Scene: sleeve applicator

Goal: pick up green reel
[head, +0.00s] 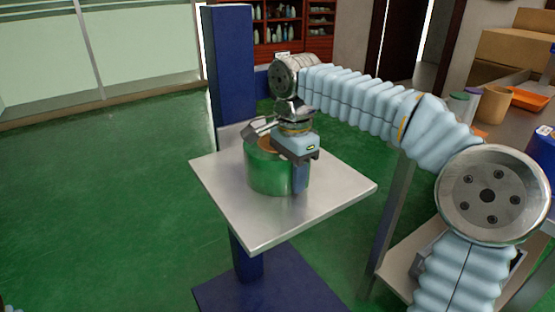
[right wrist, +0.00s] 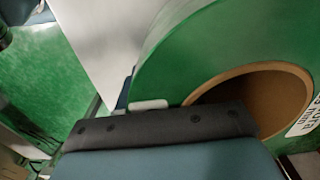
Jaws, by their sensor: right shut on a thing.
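The green reel (head: 268,174) stands on a square pale metal plate (head: 330,189) on a blue column. My right gripper (head: 294,172) reaches down over the reel's right side, with one finger outside its wall, and is shut on it. In the right wrist view the reel (right wrist: 215,45) fills the upper right, with its brown cardboard core (right wrist: 265,85) and a white printed label (right wrist: 304,121). The reel appears to rest on the plate; I cannot tell if there is a gap under it. My left gripper is not in view.
The blue column (head: 232,70) rises behind the plate, close to my right arm. At the right stands a bench with a tan pot (head: 493,104), an orange tray (head: 528,98) and cardboard boxes (head: 515,52). The green floor at the left is clear.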

